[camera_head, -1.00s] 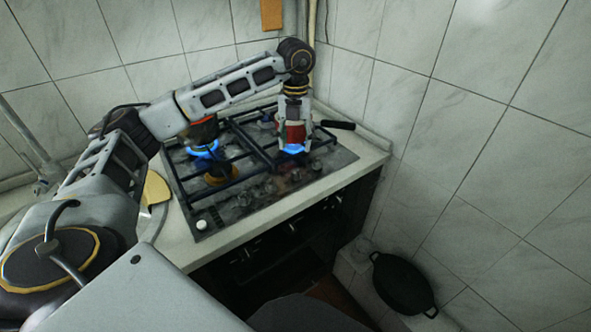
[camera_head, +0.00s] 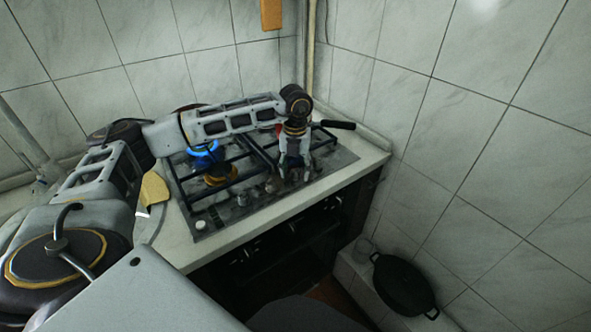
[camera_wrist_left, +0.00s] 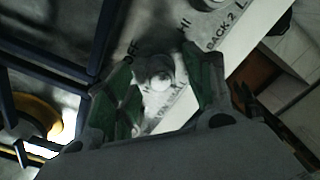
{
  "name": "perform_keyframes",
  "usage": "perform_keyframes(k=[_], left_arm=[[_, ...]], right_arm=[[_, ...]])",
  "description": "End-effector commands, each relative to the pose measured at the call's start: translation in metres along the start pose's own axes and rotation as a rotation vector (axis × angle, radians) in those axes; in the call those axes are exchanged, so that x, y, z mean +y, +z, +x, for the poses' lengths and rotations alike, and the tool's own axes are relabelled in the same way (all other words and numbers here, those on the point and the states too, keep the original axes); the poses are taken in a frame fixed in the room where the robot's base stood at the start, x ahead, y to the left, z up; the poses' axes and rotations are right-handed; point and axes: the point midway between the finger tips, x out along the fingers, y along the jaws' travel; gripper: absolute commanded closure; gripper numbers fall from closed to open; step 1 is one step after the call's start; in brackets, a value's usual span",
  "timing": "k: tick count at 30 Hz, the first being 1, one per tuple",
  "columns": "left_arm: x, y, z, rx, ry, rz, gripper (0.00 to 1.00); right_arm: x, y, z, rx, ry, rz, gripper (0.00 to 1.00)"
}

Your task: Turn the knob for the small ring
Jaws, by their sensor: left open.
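My left gripper (camera_head: 294,176) points down over the front edge of the gas hob (camera_head: 211,222), at the row of knobs. In the left wrist view its two green-padded fingers (camera_wrist_left: 160,76) are apart, with a round knob (camera_wrist_left: 157,72) between them. I cannot tell whether they touch it. Printing beside the knobs reads "OFF", "HI" and "BACK 2". Another knob (camera_wrist_left: 205,3) shows at the top of that view. A blue flame (camera_head: 204,152) burns on the left side of the hob. The right front ring is hidden behind my gripper. My right gripper is not in view.
A red pot (camera_head: 279,129) is mostly hidden behind my left arm. A black handle (camera_head: 338,125) sticks out at the hob's right. Tiled walls close in behind and at the right. A black pan (camera_head: 404,284) lies low at the right. Front counter edge is clear.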

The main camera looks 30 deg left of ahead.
Motion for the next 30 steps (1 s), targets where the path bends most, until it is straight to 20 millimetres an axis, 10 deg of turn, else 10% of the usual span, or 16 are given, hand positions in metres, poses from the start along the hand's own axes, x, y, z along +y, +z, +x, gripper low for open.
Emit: perform_keyframes(k=[9,20,30], left_arm=[[0.0,0.0002,0.0015,-0.001,0.0,0.0,0.47],[0.0,0.0001,0.0013,-0.001,0.0,0.0,0.92],[0.0,0.0001,0.0013,0.0,0.0,0.023,0.95]], right_arm=[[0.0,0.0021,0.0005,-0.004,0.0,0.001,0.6],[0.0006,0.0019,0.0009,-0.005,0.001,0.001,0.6],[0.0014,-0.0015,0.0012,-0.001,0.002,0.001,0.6]])
